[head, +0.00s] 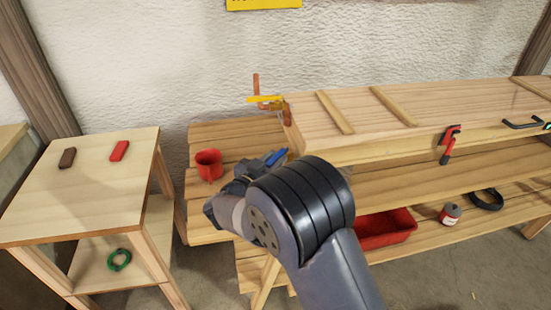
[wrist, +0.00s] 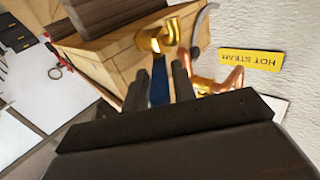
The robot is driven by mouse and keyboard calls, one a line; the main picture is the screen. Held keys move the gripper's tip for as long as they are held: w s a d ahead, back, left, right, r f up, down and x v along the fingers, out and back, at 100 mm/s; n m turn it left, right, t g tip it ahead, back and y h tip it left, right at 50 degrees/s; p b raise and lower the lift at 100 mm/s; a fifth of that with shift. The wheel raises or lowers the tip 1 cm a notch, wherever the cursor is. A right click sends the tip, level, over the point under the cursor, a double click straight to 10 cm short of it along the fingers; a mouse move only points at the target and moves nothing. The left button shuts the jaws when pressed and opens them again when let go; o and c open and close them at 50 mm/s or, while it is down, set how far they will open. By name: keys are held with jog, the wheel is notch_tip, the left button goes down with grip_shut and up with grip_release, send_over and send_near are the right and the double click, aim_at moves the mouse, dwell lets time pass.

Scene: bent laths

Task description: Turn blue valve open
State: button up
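My gripper (wrist: 163,76) is shut on a blue bar (wrist: 158,84), which sits between its two dark fingers. In the head view the blue bar (head: 276,157) sticks out from the gripper, to the lower left of the pipework and apart from it. Copper pipework (head: 256,84) with a yellow bar (head: 265,99) stands at the left end of the long bench. In the wrist view a brass elbow (wrist: 157,38) and a copper pipe (wrist: 229,82) lie beyond the fingertips. No blue handle shows on the pipes. My arm hides part of the gripper in the head view.
A side table (head: 40,205) at left bears a brown bar (head: 67,157) and a red bar (head: 119,151). A red mug (head: 209,165) stands left of my gripper. The long bench (head: 450,98) and a red tray (head: 385,231) are at right. A yellow HOT STEAM sign (wrist: 249,60) is on the wall.

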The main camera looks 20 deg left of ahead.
jog(key=v, duration=1)
jog(key=shift+b, duration=0.4)
